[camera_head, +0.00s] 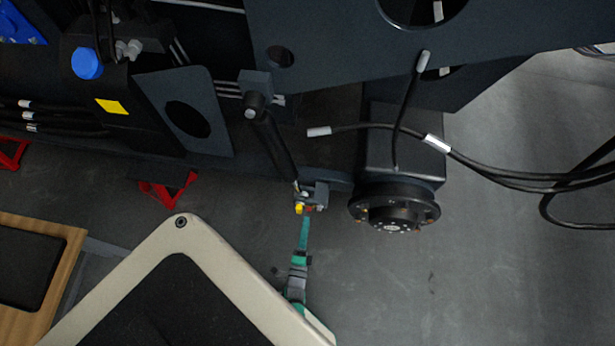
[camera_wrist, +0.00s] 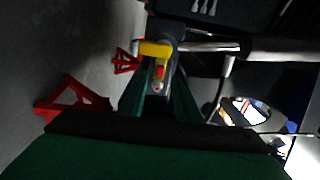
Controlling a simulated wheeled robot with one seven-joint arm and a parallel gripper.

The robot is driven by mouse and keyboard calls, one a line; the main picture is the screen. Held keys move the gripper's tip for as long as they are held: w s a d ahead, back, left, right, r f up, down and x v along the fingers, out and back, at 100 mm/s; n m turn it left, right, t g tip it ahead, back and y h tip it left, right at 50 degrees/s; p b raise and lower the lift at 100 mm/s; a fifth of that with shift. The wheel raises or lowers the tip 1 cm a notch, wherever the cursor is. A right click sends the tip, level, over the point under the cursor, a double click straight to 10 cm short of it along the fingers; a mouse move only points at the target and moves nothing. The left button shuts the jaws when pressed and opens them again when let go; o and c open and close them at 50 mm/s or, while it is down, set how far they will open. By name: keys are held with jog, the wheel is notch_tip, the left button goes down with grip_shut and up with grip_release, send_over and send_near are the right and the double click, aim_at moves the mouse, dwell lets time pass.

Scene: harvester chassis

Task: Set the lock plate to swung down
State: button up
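A small yellow piece (camera_head: 299,208), which looks like the lock plate, sits at the lower end of the dark cylinder (camera_head: 275,145) beside a grey bracket (camera_head: 318,194). In the wrist view the yellow piece (camera_wrist: 154,47) lies crosswise just beyond my fingertips, with a small red-tipped part (camera_wrist: 160,72) below it. My gripper (camera_head: 304,222) reaches up from below, close to the yellow piece. In the wrist view my gripper (camera_wrist: 160,88) has its green fingers apart, with the red-tipped part seen between them. I cannot tell whether they touch it.
A round black hub (camera_head: 394,206) stands right of the bracket. Black hoses (camera_head: 480,170) hang at the right. The dark chassis (camera_head: 330,60) spans the top. Red stands (camera_head: 168,190) are on the floor at left. Grey floor (camera_head: 480,270) is clear at lower right.

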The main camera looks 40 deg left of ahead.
aim_at(308, 209)
jog(key=shift+x, duration=2.1)
grip_shut()
